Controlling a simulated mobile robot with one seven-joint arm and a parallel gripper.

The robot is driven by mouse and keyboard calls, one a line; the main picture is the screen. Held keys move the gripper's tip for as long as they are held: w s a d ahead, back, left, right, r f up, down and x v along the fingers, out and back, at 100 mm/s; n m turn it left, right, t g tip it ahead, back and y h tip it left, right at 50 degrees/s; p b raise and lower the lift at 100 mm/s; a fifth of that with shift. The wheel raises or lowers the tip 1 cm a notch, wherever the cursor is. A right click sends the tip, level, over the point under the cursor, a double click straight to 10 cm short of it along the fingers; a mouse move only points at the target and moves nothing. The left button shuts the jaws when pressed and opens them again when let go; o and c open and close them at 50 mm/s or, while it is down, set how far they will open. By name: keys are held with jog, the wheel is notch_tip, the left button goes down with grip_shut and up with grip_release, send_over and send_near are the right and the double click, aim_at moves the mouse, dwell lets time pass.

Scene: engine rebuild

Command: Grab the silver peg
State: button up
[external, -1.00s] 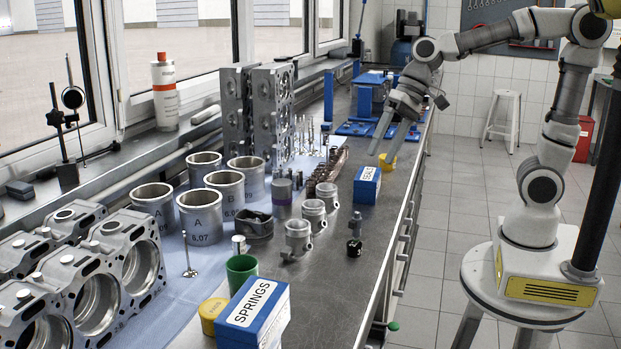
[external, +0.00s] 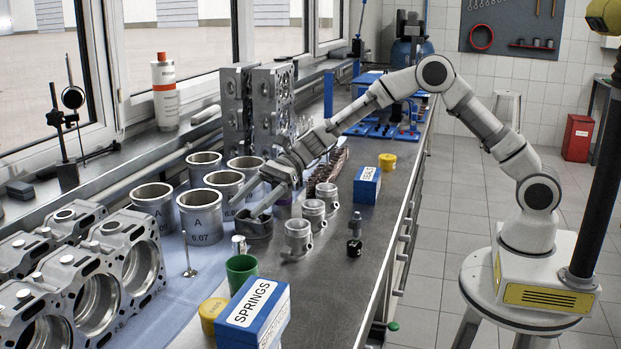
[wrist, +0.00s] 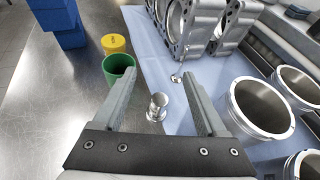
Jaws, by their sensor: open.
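The silver peg (external: 238,245) is a short, shiny upright cylinder with a wider top, standing behind the green cup. It also shows in the wrist view (wrist: 157,106), between the two fingers in the picture and apart from both. My gripper (external: 245,210) is open and empty. It reaches down and to the left over the bench, above and behind the peg, near the dark grey piston part (external: 254,227). In the wrist view, my gripper (wrist: 157,76) points its fingers toward the green cup and the engine block.
The green cup (external: 241,272), yellow cup (external: 212,314) and blue SPRINGS box (external: 255,312) stand in front of the peg. A thin valve (external: 188,258) stands to its left. Grey cylinder liners (external: 200,218) stand behind.

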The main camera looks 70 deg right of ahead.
aim_at(238, 238)
jog(key=shift+m, duration=0.5)
jog(key=f, duration=0.5)
jog(key=w+f, duration=0.1)
jog(key=f, duration=0.1)
jog(key=shift+f+b, duration=0.2)
jog(key=shift+b, duration=0.2)
jog(key=shift+x, duration=1.15)
jog(key=shift+w+a+f, duration=0.15)
jog(key=shift+a+f, duration=0.15)
grip_shut()
